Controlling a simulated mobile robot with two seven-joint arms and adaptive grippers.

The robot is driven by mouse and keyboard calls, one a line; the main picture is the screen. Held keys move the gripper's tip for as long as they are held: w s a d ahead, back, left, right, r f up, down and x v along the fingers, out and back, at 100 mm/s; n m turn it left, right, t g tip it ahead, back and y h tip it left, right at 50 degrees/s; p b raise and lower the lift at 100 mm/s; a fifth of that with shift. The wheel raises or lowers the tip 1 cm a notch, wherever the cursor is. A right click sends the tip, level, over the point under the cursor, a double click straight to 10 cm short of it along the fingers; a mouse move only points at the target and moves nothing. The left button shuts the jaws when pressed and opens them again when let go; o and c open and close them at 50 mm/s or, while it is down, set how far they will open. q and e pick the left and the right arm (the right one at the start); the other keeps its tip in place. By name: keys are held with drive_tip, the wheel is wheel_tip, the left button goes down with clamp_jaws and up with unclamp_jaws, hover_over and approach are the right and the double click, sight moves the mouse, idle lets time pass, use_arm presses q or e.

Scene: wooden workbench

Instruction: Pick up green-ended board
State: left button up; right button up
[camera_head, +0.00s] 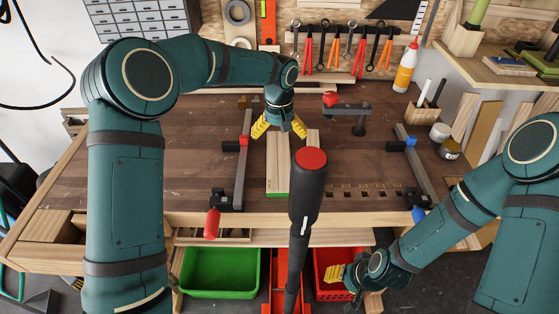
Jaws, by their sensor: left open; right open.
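The green-ended board (278,170) lies on the wooden workbench (185,140), its pale wood lengthwise and its green end toward the front edge. A second pale board shows to its right, partly hidden behind my dark column. My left gripper (279,134) is open, yellow fingers pointing down and spread over the far end of the green-ended board. I cannot tell whether the fingers touch it. My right gripper (338,273) is open and empty, low in front of the bench, near the red crate (325,262).
A red-handled clamp (240,165) stands left of the boards and a blue-handled clamp (415,165) to the right. A glue bottle (406,68) stands back right. A green crate (220,270) sits below. The bench's left part is clear.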

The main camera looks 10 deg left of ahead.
use_arm(q)
hover_over(279, 160)
drive_tip(key=f, duration=0.4)
drive_tip(key=shift+w+f, duration=0.15)
drive_tip(key=shift+w, duration=0.05)
drive_tip(key=f, duration=0.1)
drive_tip(key=f+b, duration=0.1)
drive_tip(key=f, duration=0.2)
drive_tip(key=shift+s+f+b, duration=0.3)
drive_tip(key=shift+b, duration=0.1)
drive_tip(key=shift+f, duration=0.35)
drive_tip(key=c, duration=1.2)
